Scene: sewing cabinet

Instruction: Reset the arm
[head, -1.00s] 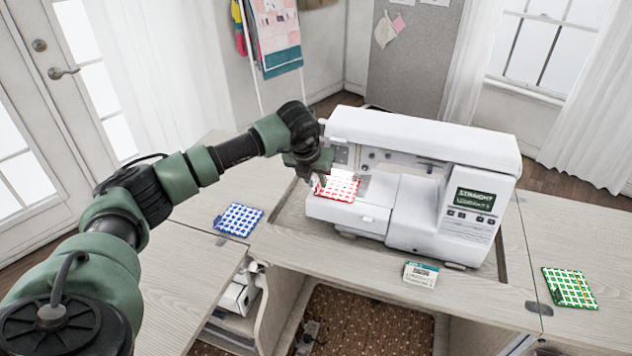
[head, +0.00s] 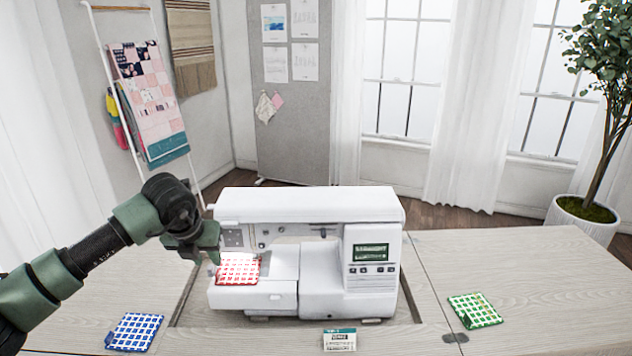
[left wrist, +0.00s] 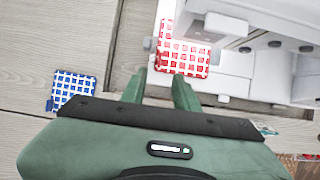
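A red-and-white checked cloth (head: 238,269) lies on the sewing machine's (head: 320,232) left bed. It also shows in the left wrist view (left wrist: 183,50), just beyond my fingertips. My left gripper (head: 212,258) is at the cloth's upper left edge in the head view. In the left wrist view its two green fingers (left wrist: 158,82) stand apart with nothing between them. I cannot tell whether a fingertip touches the cloth. My right gripper is not in view.
A blue checked cloth (head: 134,332) lies on the table at left, a green one (head: 475,311) at right. A small box (head: 340,339) stands before the machine. The table right of the machine is mostly clear. A potted plant (head: 585,212) stands behind at right.

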